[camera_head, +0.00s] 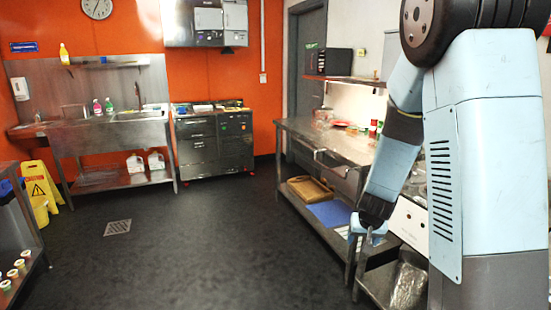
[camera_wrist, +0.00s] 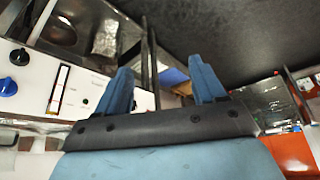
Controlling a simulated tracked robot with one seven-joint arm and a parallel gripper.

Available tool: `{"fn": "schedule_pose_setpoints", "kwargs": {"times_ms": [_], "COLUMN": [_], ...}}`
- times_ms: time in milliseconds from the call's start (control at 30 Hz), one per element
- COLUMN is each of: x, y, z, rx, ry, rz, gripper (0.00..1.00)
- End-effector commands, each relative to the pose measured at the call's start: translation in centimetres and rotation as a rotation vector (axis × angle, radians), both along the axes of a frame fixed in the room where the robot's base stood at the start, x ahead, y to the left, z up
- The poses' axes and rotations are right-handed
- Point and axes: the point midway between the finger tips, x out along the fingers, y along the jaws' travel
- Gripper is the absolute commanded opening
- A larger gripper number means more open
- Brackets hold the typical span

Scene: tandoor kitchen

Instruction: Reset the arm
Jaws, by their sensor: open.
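My arm hangs down at the right of the head view, in front of the steel counter. My gripper (camera_head: 367,232) is at its lower end, beside the counter's near leg and the white appliance. In the wrist view my gripper (camera_wrist: 162,88) shows two blue fingers spread apart. Nothing is between the fingers; a dark metal post shows behind the gap. I cannot tell how far the gripper is from the post.
A steel counter (camera_head: 322,146) runs along the right, with a blue board (camera_head: 330,213) and a brown tray (camera_head: 309,189) on its lower shelf. A white appliance (camera_head: 409,224) with knobs (camera_wrist: 19,57) is close to my arm. The dark floor (camera_head: 215,240) is open. A yellow wet-floor sign (camera_head: 40,188) stands left.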

Motion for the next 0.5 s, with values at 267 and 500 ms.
{"fn": "schedule_pose_setpoints", "kwargs": {"times_ms": [267, 500], "x": [-2.8, -6.6], "y": [2.3, 3.6], "z": [7.4, 13.1], "rx": [0.113, 0.159], "ry": [-0.028, -0.040], "rz": [0.064, 0.121], "gripper": [0.69, 0.69]}}
